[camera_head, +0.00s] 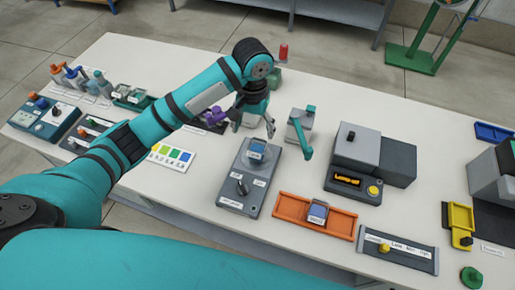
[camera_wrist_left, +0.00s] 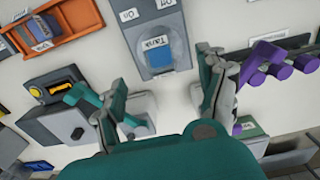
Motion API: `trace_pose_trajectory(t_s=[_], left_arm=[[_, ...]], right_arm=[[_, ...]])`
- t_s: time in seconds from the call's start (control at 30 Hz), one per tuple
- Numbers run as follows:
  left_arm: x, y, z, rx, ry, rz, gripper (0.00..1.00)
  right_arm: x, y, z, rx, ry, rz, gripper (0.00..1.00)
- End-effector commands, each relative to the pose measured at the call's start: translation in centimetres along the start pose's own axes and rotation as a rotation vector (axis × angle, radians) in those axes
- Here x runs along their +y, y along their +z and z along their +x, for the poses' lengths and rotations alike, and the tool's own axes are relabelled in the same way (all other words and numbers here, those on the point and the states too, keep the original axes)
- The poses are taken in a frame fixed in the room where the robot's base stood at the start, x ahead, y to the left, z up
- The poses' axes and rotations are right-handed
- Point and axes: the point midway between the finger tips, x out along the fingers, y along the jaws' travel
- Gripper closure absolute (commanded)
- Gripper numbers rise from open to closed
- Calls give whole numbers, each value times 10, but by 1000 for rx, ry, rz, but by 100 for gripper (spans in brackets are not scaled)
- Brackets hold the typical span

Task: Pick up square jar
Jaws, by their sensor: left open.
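Two small square blue jar-like things with white labels are in view, and I cannot tell which is the square jar. One (camera_head: 257,149) sits on a grey panel box (camera_head: 240,187); in the left wrist view it (camera_wrist_left: 158,56) is just beyond the fingertips. The other (camera_head: 318,212) stands in an orange tray (camera_head: 290,209) and shows at the wrist view's upper left (camera_wrist_left: 40,29). My left gripper (camera_head: 254,125) is open and empty, pointing down behind the jar on the panel box; its fingers (camera_wrist_left: 163,70) are spread apart. My right gripper is not in view.
A grey block with a teal lever (camera_head: 303,134) stands close right of my left gripper. Purple parts (camera_head: 213,115) lie to its left. A dark grey display unit (camera_head: 372,163) is further right. The white table (camera_head: 440,125) is bare behind that unit.

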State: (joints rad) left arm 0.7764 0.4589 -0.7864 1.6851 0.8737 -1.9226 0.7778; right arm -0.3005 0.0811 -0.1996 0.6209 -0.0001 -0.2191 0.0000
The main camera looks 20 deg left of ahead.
Motion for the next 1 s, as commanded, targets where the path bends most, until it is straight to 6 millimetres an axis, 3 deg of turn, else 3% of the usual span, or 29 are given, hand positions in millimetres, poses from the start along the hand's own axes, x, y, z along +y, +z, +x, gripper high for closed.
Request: trace_pose_trajectory(t_s=[0.1,0.3,0.63,1.0], left_arm=[[-1,1,26,-4,-2,-3,25],[0,0,65,-1,-1,-1,25],[1,-4,92,0,-1,0,25],[4,-12,134,2,-1,1,25]], right_arm=[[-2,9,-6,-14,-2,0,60],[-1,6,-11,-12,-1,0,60],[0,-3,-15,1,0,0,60],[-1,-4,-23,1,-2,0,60]])
